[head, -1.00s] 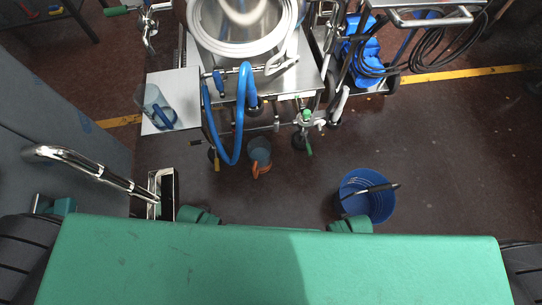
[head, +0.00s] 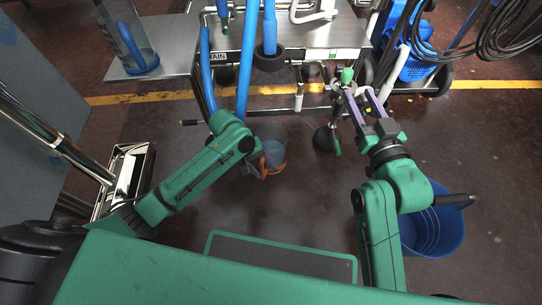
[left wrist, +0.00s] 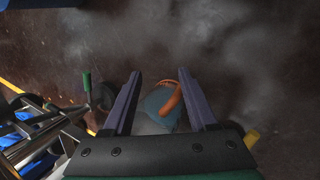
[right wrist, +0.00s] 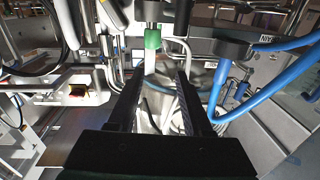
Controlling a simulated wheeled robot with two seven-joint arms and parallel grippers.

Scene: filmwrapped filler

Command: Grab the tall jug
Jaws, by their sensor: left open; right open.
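A clear jug with a blue handle (head: 137,45) stands on the side shelf at the upper left in the head view. A bluish jug with an orange handle (head: 272,156) is on the floor below the steel cart. My left gripper (left wrist: 159,78) is open, with the orange-handled jug (left wrist: 160,104) showing between its fingers in the left wrist view; I cannot tell how far off it is. In the head view my left arm largely hides that gripper. My right gripper (head: 360,92) is open and empty, near the cart's green-capped fitting (head: 347,75).
The steel cart (head: 325,38) with blue hoses (head: 247,60) stands ahead. A blue bucket (head: 435,230) is beside my right arm. A chrome-framed piece (head: 125,175) is at the left. The floor between my arms is fairly clear.

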